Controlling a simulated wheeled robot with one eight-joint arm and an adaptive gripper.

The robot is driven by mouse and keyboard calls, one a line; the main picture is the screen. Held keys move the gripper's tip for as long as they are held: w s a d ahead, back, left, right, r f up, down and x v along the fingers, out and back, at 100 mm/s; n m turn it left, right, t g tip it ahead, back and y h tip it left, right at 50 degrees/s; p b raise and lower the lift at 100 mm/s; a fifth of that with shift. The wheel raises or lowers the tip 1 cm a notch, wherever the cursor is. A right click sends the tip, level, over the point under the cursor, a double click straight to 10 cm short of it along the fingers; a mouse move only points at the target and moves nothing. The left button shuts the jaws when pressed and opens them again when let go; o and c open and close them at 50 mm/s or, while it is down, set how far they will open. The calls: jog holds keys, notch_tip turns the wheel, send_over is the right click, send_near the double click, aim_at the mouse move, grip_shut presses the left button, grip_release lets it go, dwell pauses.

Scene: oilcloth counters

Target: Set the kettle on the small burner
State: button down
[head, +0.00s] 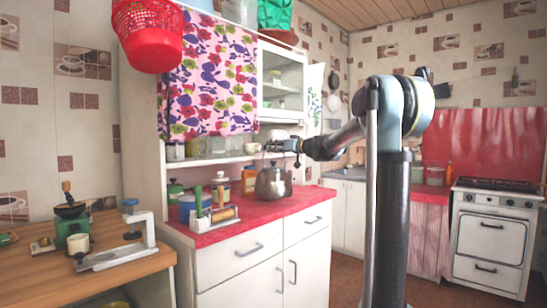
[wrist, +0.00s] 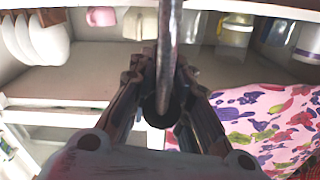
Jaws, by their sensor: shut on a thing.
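The kettle (head: 273,183), dull grey metal with a raised hoop handle, is upright at the red counter in the head view. I cannot tell whether its base touches the counter or hangs just above it. My gripper (head: 278,146) is above the kettle, shut on its handle. In the wrist view, my gripper (wrist: 160,100) closes around the metal handle (wrist: 168,45), which runs up between the fingers; the kettle body is out of sight there. The white stove (head: 490,235) stands at the far right, with dark grates on top (head: 497,187). Its separate burners cannot be told apart.
Jars, a blue tin (head: 187,208) and a rolling pin (head: 220,215) crowd the red counter (head: 245,232) left of the kettle. A shelf (head: 225,160) and floral curtain (head: 210,80) are close behind. A wooden table (head: 130,262) holds a grinder. Floor shows between counter and stove.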

jog(key=shift+w+a, duration=0.2)
jog(key=shift+a, duration=0.1)
jog(key=shift+f, duration=1.75)
jog(key=c, duration=1.5)
grip_release()
jog(key=v, duration=1.2)
jog(key=shift+s, duration=0.1)
